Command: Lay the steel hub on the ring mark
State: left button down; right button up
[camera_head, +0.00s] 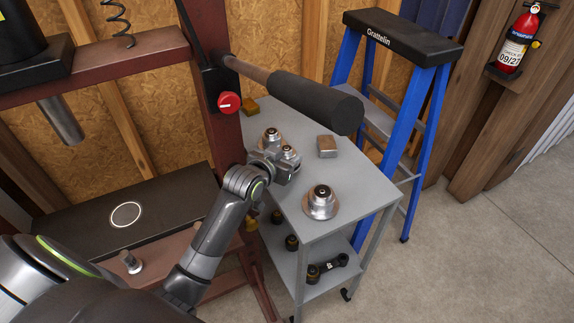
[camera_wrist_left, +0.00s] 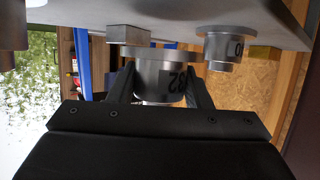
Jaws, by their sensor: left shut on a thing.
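The ring mark (camera_head: 126,214) is a pale circle on the dark bed plate of the press, at left in the head view; nothing lies on it. In the left wrist view, which looks upside down, the held hub (camera_wrist_left: 160,75) sits between the fingers and carries dark digits. I cannot tell whether it touches the cart top. A second steel hub (camera_head: 271,136) stands just behind it, and a larger hub with a coppery flange (camera_head: 321,202) stands nearer the front. My right gripper is out of view.
The cart (camera_head: 365,190) also carries a small metal block (camera_head: 327,146). A blue stepladder (camera_head: 418,110) stands at right.

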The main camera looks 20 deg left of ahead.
pick_arm(q)
jog(key=shift+f, duration=1.6)
jog(key=shift+f, duration=0.15)
jog(key=c, duration=1.1)
grip_release()
jog(key=shift+f, duration=0.15)
jog(key=o, duration=0.4)
jog(key=shift+c, duration=0.2)
